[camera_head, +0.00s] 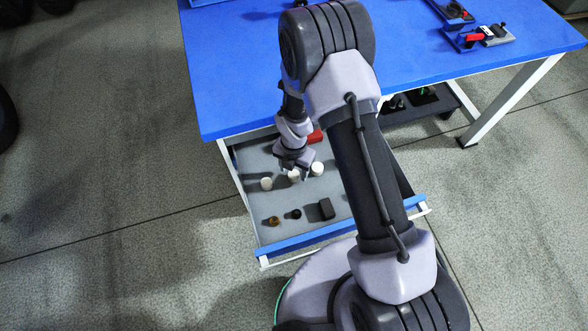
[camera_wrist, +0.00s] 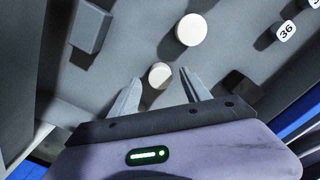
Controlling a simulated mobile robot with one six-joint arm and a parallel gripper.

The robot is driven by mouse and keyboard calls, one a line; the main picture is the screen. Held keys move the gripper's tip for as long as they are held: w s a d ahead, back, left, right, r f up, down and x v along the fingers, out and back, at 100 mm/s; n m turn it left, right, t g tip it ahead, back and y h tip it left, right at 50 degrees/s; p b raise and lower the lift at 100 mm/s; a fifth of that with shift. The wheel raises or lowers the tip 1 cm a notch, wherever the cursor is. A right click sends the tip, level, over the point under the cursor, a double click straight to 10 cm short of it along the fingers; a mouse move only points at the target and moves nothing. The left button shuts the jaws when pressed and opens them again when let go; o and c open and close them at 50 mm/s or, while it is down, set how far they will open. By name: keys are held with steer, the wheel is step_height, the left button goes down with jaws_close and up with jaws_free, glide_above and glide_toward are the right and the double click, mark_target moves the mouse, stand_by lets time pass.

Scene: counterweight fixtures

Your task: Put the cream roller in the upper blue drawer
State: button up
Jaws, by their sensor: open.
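The open drawer with a blue front edge (camera_head: 312,240) extends from under the blue table. Several pale cylinders stand on its grey bottom in the head view, with one (camera_head: 266,183) at left and one (camera_head: 317,168) at right. My gripper (camera_head: 294,178) is down inside the drawer area, over another pale cylinder. In the wrist view my gripper (camera_wrist: 160,78) is open, with a small cream round piece (camera_wrist: 159,74) between or just beyond its fingertips. A larger cream round piece (camera_wrist: 190,30) lies farther off. I cannot tell which is the cream roller.
A dark block (camera_head: 325,209), a black piece (camera_head: 296,214) and a brown piece (camera_head: 274,221) lie near the drawer front. A red piece (camera_head: 315,136) lies at the back. A cube marked 36 (camera_wrist: 285,31) shows in the wrist view. The blue tabletop (camera_head: 230,70) overhangs the drawer's back.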

step_height(320, 180, up, 12)
steer(key=f+p, duration=0.1)
steer(key=p, duration=0.4)
step_height(320, 180, up, 9)
steer(key=m+t, duration=0.1)
steer(key=m, duration=0.4)
glide_above(294, 174)
steer(key=w+d, duration=0.1)
steer(key=s+d+r+m+t+y, duration=0.1)
steer(key=s+d+r+m, duration=0.1)
steer(key=r+m, duration=0.4)
steer(key=s+d+r+m+t, duration=0.15)
steer(key=r+m, duration=0.25)
steer(key=r, duration=0.4)
steer(key=s+d+r+m+t+y, duration=0.1)
steer(key=s+d+r+m, duration=0.3)
steer(key=s+r+m, duration=0.9)
steer(key=s+m+t, duration=0.1)
steer(key=s+m, duration=0.1)
steer(key=m, duration=0.4)
steer(key=shift+m, duration=0.3)
